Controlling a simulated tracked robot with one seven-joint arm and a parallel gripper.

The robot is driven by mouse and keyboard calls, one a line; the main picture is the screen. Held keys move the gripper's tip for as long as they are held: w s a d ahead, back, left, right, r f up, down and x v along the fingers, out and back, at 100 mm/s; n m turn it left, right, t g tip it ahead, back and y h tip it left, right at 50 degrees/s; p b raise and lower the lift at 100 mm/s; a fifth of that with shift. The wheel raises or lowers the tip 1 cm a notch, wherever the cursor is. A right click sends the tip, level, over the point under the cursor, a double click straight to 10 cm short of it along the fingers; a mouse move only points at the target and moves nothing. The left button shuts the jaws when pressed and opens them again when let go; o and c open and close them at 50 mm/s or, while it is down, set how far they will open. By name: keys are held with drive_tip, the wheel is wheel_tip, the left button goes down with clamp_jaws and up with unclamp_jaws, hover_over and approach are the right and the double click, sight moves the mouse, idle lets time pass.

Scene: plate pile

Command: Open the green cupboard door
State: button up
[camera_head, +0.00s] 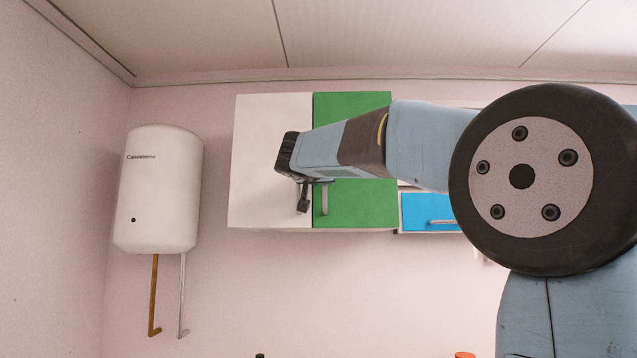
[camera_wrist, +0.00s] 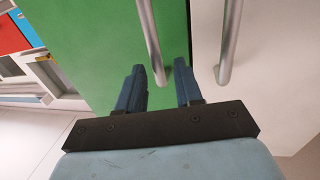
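The green cupboard door (camera_head: 352,108) is the right half of a wall cupboard in the head view and looks shut. It fills the middle of the wrist view (camera_wrist: 90,40). Its silver bar handle (camera_wrist: 148,30) runs down near its edge with the white door. My gripper (camera_wrist: 159,65) is open, with its two dark blue fingers pointing at the green door. The lower end of the green door's handle appears between the fingers; contact cannot be told. In the head view my gripper (camera_head: 304,198) is in front of the cupboard, and my arm hides part of the green door.
A white door (camera_head: 262,130) adjoins on the left; its own bar handle (camera_wrist: 230,40) is close beside my right-hand finger in the wrist view. A blue cupboard front (camera_head: 425,212) is to the right. A white water heater (camera_head: 158,190) hangs on the left wall area. Bare wall lies below.

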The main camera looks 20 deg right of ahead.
sight(325, 209)
drive_tip(key=x, duration=0.2)
drive_tip(key=shift+w+d, duration=0.15)
drive_tip(key=shift+w, duration=0.25)
drive_tip(key=shift+w+d, duration=0.1)
drive_tip(key=shift+d, duration=0.05)
drive_tip(key=shift+c, duration=0.3)
drive_tip(key=shift+d, duration=0.1)
drive_tip(key=c, duration=0.4)
clamp_jaws()
